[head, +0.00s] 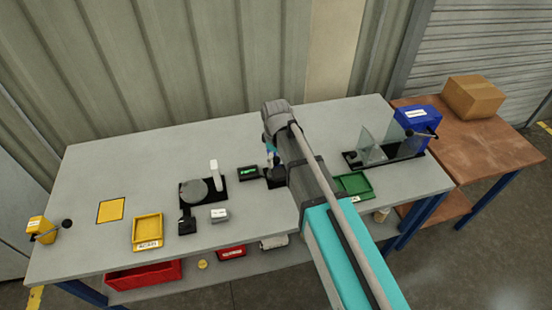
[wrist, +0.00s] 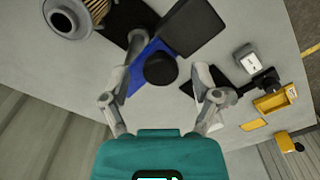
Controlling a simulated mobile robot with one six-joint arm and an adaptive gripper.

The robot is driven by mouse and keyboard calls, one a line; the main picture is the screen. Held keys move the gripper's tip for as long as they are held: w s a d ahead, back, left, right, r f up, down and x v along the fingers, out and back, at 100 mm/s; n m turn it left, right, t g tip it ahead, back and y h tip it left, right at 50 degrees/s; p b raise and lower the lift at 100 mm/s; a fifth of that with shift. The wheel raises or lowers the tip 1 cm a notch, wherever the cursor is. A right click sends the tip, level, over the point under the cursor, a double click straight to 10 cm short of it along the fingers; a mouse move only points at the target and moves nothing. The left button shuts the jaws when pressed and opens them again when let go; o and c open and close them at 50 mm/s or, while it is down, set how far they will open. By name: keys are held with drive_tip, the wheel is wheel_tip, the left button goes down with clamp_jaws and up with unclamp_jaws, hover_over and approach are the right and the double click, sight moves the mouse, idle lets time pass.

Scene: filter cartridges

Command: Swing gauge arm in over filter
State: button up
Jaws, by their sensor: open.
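In the wrist view a round black knob (wrist: 161,68) sits on a blue piece (wrist: 136,78), which looks like the gauge arm. My gripper (wrist: 163,72) is open, with one finger on each side of the knob; I cannot tell whether either finger touches it. The filter (wrist: 70,16), a grey-capped cartridge with tan pleats, stands at the upper left on a black base (wrist: 126,16). The blue piece lies beside the filter, not over it. In the head view my arm hides the filter and most of the gauge, and my gripper (head: 270,152) is partly hidden.
On the grey bench (head: 110,165) stand a black fixture with a grey disc (head: 194,192), a small grey box (head: 219,214), a green-lit display (head: 248,173) and a yellow tray (head: 147,230). A green tray (head: 354,184) and a clear-panelled fixture (head: 378,149) are on the right.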

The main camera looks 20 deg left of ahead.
clamp_jaws()
idle(0.3)
